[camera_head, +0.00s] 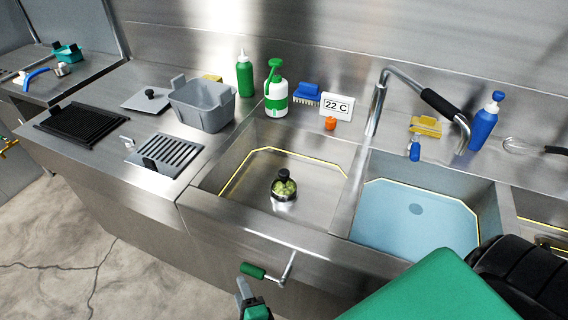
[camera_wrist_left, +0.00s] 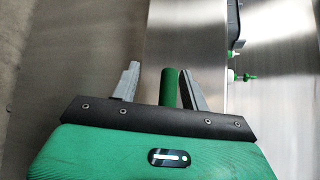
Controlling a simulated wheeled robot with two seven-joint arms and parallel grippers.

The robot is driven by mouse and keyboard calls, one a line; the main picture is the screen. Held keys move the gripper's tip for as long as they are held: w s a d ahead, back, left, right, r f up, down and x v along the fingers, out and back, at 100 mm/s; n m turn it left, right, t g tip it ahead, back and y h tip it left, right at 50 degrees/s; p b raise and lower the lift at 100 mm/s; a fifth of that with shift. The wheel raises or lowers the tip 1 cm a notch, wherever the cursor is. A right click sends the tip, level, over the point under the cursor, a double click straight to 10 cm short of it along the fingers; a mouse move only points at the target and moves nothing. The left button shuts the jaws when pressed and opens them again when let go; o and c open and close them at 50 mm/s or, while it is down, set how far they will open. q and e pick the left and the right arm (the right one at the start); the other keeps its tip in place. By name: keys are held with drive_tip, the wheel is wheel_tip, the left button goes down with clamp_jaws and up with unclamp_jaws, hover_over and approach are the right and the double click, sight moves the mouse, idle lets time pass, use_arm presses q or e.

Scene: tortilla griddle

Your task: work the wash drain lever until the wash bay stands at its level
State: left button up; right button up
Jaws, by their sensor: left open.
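The drain lever is a metal crank with a green grip (camera_head: 253,270) on the front of the sink unit, below the left basin (camera_head: 235,205). My left gripper (camera_head: 243,290) is open just below the grip. In the left wrist view the green grip (camera_wrist_left: 170,88) shows between the two spread fingers (camera_wrist_left: 158,80), nearer the right one; I cannot tell whether they touch. The left basin has a yellow line around its walls and no clearly visible water. The right basin (camera_head: 480,195) holds blue water close to its yellow line. My right gripper is not in view.
A black-topped strainer (camera_head: 284,188) with green contents sits in the left basin. Behind stand a green-and-white sprayer (camera_head: 276,95), a 22 C sign (camera_head: 337,106) and a bent faucet (camera_head: 378,105). A grey tub (camera_head: 203,108) stands on the left counter. The floor in front is clear.

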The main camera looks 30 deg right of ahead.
use_arm(q)
drive_tip(key=shift+p+v, duration=0.3)
drive_tip(key=shift+v, duration=2.3)
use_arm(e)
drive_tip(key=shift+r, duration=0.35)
use_arm(q)
drive_tip(key=s+a+f+n+g, duration=0.25)
drive_tip(key=a+f, duration=0.25)
drive_tip(key=f, duration=0.6)
drive_tip(key=s+a+f+n+g, duration=0.2)
drive_tip(key=a+f+g, duration=0.25)
drive_tip(key=f, duration=0.65)
drive_tip(key=s+a+f+n+g, duration=0.2)
drive_tip(key=a+f, duration=0.3)
drive_tip(key=f, duration=0.6)
drive_tip(key=s+a+f+n+g, duration=0.2)
drive_tip(key=s+a+f+n, duration=0.4)
drive_tip(key=s+a, duration=0.3)
drive_tip(key=s+a+f+n+g+y+p, duration=0.1)
drive_tip(key=s+a+f+n+g, duration=0.2)
drive_tip(key=s+a+f+n, duration=0.4)
drive_tip(key=s+a+f, duration=0.1)
drive_tip(key=s+a, duration=0.2)
drive_tip(key=shift+s, duration=0.2)
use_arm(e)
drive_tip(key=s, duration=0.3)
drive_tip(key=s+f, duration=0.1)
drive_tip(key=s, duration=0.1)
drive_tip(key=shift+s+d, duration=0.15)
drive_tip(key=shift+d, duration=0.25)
